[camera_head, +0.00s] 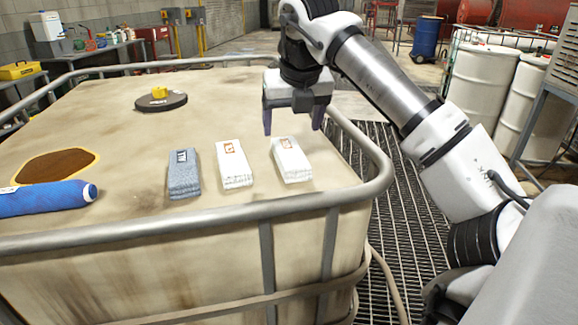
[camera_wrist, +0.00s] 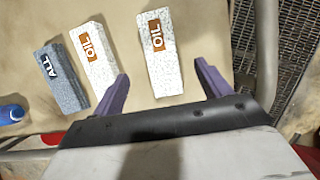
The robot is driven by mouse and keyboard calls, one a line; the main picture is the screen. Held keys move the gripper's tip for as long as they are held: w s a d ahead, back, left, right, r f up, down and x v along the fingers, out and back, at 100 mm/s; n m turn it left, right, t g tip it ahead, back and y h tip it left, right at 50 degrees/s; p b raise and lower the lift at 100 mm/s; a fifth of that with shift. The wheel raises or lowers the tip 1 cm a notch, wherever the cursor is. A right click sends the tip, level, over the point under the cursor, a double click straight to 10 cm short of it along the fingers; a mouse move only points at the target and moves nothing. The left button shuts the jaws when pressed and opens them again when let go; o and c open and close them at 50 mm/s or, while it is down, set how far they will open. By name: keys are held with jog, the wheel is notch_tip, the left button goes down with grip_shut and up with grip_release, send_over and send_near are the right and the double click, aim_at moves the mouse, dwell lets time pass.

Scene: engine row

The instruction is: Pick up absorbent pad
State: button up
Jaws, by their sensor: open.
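Three folded absorbent pads lie in a row on top of the beige tote. The grey pad (camera_head: 184,174) is at the left, a white pad (camera_head: 234,164) with an orange label is in the middle, and another white pad (camera_head: 292,160) is at the right. In the wrist view the grey pad (camera_wrist: 62,78) reads "ALL", and the middle white pad (camera_wrist: 97,55) and right white pad (camera_wrist: 161,55) read "OIL". My gripper (camera_head: 293,128) is open and empty, above and behind the right white pad. In the wrist view its fingers (camera_wrist: 164,84) spread to either side of that pad's near end.
The tote top (camera_head: 110,205) has a raised metal rail (camera_head: 190,238) around it. A black disc (camera_head: 161,103) with a yellow cap sits farther back. White drums (camera_head: 480,85) stand at the right.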

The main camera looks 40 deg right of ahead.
aim_at(290, 152)
jog(key=shift+x, duration=1.1)
jog(key=b+x, duration=0.2)
jog(key=x, duration=0.1)
jog(key=b+x, duration=0.1)
jog(key=x, duration=0.1)
jog(key=shift+s+a+f, duration=0.15)
jog(key=shift+s+f, duration=0.05)
jog(key=shift+s, duration=0.05)
jog(key=shift+r, duration=0.1)
jog(key=shift+c, duration=0.2)
jog(key=c, duration=1)
